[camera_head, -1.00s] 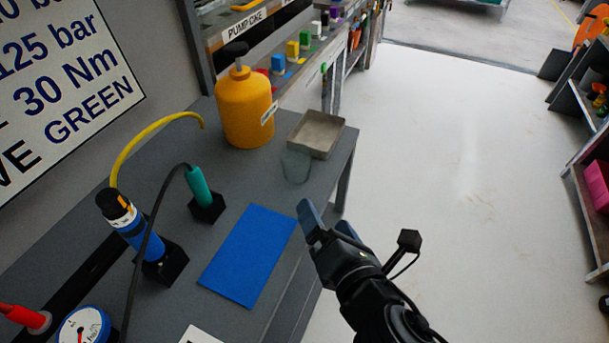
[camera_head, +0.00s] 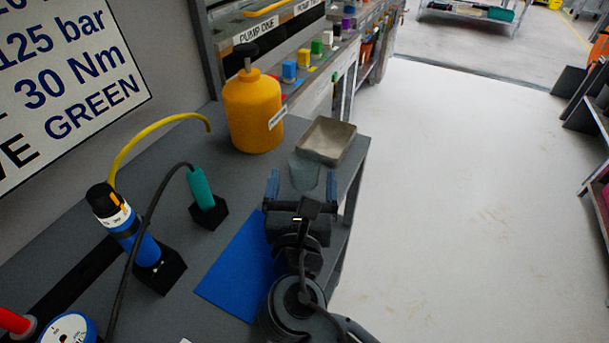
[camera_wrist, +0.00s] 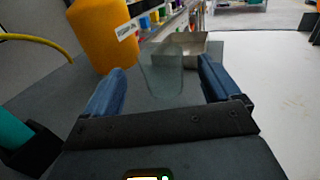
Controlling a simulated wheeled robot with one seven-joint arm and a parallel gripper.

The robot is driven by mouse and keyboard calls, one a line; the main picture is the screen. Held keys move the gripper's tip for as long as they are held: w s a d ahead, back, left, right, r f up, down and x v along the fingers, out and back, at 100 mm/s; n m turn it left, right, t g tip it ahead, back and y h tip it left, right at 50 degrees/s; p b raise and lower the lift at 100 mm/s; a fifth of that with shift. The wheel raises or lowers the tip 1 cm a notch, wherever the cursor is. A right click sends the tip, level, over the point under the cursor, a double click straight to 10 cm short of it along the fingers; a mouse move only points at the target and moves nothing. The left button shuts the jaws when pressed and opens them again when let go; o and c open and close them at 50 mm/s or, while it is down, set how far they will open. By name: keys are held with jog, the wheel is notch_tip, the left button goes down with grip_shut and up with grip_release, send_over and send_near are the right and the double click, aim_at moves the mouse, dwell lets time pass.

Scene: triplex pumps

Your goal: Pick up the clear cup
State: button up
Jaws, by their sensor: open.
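The clear cup (camera_head: 303,172) is a faint, see-through greenish cup standing on the grey bench, just in front of a shallow metal tray. In the wrist view the cup (camera_wrist: 162,76) stands upright ahead of my gripper, between the lines of the two fingers. My gripper (camera_head: 302,187) is open, its two blue fingers apart, just short of the cup in the head view. In the wrist view my gripper (camera_wrist: 163,88) has the cup in its gap or slightly beyond it; I cannot tell which. The cup's lower front is partly hidden by my gripper in the head view.
The metal tray (camera_head: 347,150) is right behind the cup. A yellow bottle (camera_head: 253,115) stands to the left. A teal-handled tool (camera_head: 201,187) and a blue tool (camera_head: 135,232) stand in black holders. A blue mat (camera_head: 228,283) lies below my arm. The bench's right edge is close.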

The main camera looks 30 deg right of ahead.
aim_at(305, 151)
jog(key=shift+w+d, duration=0.2)
jog(key=shift+w, duration=0.15)
jog(key=shift+x, duration=3.35)
jog(key=shift+c, duration=0.5)
jog(key=c, duration=1)
jog(key=shift+o, duration=0.2)
jog(key=shift+r, duration=0.15)
notch_tip(305, 151, up, 4)
jog(key=shift+f+p, duration=0.1)
jog(key=shift+p, duration=0.6)
jog(key=s+d+r+p, duration=0.2)
jog(key=s+d+r, duration=0.3)
jog(key=s, duration=0.5)
jog(key=shift+d+r, duration=0.4)
jog(key=shift+r, duration=0.55)
